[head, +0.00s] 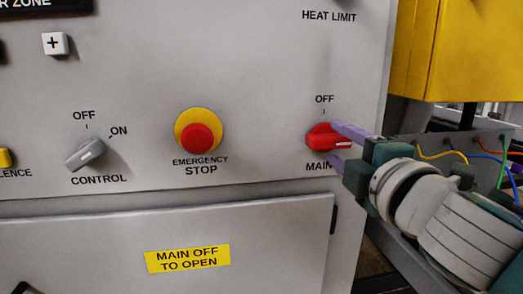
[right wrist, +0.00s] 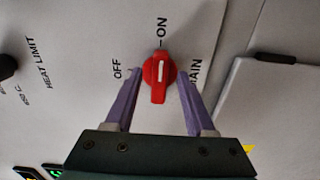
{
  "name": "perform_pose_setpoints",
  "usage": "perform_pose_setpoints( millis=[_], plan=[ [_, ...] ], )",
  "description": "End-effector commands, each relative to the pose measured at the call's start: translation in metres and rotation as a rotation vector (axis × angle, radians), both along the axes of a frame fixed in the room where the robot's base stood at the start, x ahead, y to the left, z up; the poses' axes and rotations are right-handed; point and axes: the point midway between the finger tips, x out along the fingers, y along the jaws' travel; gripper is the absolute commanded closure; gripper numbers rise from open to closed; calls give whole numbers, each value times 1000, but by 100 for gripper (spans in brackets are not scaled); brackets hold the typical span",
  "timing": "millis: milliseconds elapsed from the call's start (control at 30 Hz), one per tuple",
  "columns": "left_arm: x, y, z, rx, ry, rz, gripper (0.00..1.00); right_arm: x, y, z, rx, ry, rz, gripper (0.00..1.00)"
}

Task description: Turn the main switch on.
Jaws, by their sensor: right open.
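The red main switch (head: 324,138) is on the grey panel at the right in the head view, above the partly hidden MAIN label. In the right wrist view the red knob (right wrist: 158,76) is in the middle, its white line toward the ON mark, with OFF off to the left. In the head view the line lies sideways, pointing right, away from the OFF mark above. My right gripper (head: 334,142) is open, its purple fingers on either side of the knob. In the right wrist view the fingers (right wrist: 160,72) show gaps to the knob. My left gripper is out of view.
A red emergency stop (head: 200,138) on a yellow ring and a grey control switch (head: 86,153) are left of the main switch. A door (head: 90,250) with a yellow sign (head: 188,258) is below. A yellow box (head: 470,50) and loose wires are at the right.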

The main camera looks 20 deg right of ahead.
Motion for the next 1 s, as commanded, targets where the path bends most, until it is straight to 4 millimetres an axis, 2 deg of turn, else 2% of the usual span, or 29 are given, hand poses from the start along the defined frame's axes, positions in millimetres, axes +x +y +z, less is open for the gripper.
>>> perform_pose_setpoints(
  millis=[300, 500, 667, 1000],
  plan=[
    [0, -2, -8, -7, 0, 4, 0, -57, 14, -3, 4, 2, 0, 45],
    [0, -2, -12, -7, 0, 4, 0, -81, 19, -1, 2, 1, -1, 45],
    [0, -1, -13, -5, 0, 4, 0, -87, 21, 0, 1, -1, -1, 45],
    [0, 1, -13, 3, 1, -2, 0, -87, 21, 1, 1, -1, -1, 45]
  ],
)
